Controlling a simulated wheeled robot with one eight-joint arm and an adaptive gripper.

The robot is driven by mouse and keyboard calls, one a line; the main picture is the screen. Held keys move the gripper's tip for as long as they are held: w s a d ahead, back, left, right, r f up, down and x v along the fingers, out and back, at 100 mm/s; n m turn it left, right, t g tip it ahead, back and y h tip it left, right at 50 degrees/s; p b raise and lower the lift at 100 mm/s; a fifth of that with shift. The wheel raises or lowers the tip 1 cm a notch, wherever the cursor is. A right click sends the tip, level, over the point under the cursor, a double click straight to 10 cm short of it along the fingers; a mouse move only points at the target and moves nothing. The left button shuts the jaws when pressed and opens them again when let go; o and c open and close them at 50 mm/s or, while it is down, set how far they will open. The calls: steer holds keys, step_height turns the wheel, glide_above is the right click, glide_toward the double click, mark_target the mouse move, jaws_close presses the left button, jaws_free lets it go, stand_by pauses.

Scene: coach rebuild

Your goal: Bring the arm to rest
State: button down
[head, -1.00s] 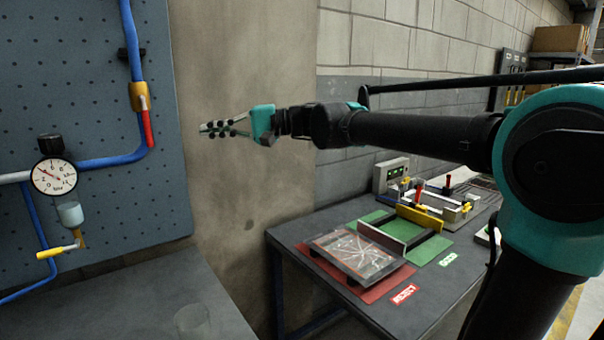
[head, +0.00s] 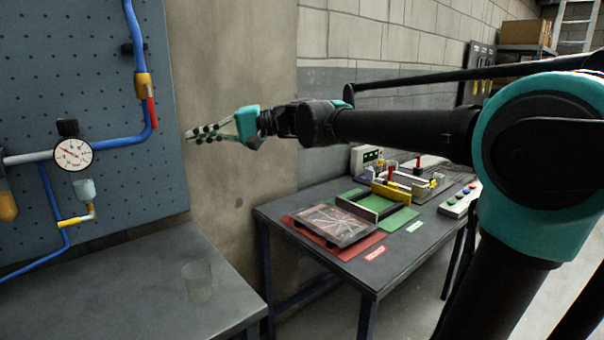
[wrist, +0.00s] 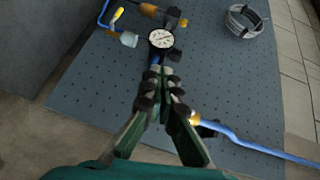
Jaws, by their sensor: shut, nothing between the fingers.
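My gripper (head: 190,135) is at the end of my arm, which stretches level from the right side of the head view toward the left. Its fingers are shut and empty, pointing left toward the pegboard (head: 75,190). In the head view it shows in front of the bare concrete wall, near the pegboard's right edge. In the wrist view my gripper (wrist: 165,75) has its fingertips together, with the pegboard (wrist: 110,75) and the round pressure gauge (wrist: 161,38) beyond them.
Blue pipes, a red-handled valve (head: 151,112) and a gauge (head: 73,154) are on the pegboard. A grey bench (head: 130,285) with a clear cup (head: 197,282) stands below. A dark table (head: 385,265) at right carries a red tray area, a green frame and a button box (head: 460,199).

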steer(key=d+f+t+h, duration=0.2)
steer(key=d+f+h, duration=0.2)
steer(key=d+f, duration=0.75)
steer(key=d+f+t+h, duration=0.25)
steer(key=d+f, duration=0.45)
steer(key=f, duration=0.9)
steer(key=s+d+f+m+h, duration=0.1)
steer(key=s+d+f+h, duration=0.4)
steer(key=d+f, duration=0.4)
steer(key=s+d+f+t+h, duration=0.1)
steer(key=s+d+f+h, duration=0.3)
steer(key=d+f, duration=0.5)
steer(key=s+d, duration=0.1)
steer(key=d, duration=0.5)
steer(key=shift+s+d+f+m+h, duration=0.15)
steer(key=shift+d+f+m+h, duration=0.15)
steer(key=shift+f+m+h, duration=0.1)
steer(key=shift+a, duration=0.1)
